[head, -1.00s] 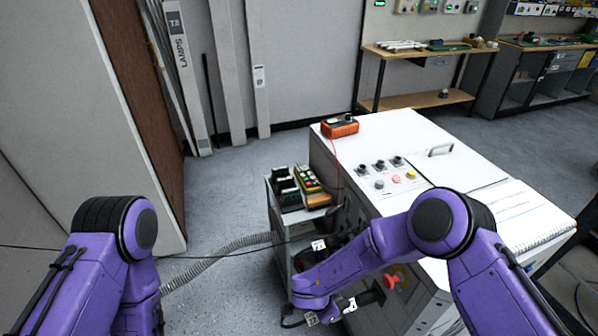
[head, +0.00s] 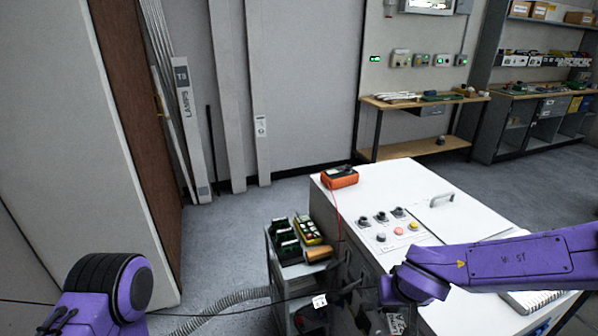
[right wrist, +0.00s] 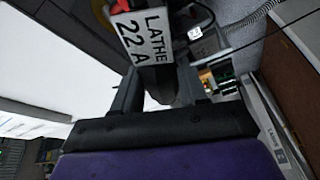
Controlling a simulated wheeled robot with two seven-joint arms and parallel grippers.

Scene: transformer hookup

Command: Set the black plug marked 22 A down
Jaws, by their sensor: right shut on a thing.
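The black plug (right wrist: 160,88) with a white tag (right wrist: 143,37) reading "LATHE 22 A" is in the right wrist view. My right gripper (right wrist: 157,92) is shut on its black body, one finger on each side. The tag lies just beyond the fingers, and the plug's far end is hidden behind it. In the head view my right arm comes in from the right, across the white cabinet's near part; its gripper is at the bottom edge, largely hidden. My left arm shows at the lower left, but its gripper is out of frame.
A white cabinet (head: 375,190) with buttons and a handle stands at centre right, an orange meter (head: 341,176) on its far corner. Left of it, a grey cart (head: 284,284) holds dark and yellow devices. A small white tag (head: 320,300) and thin cable are nearby.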

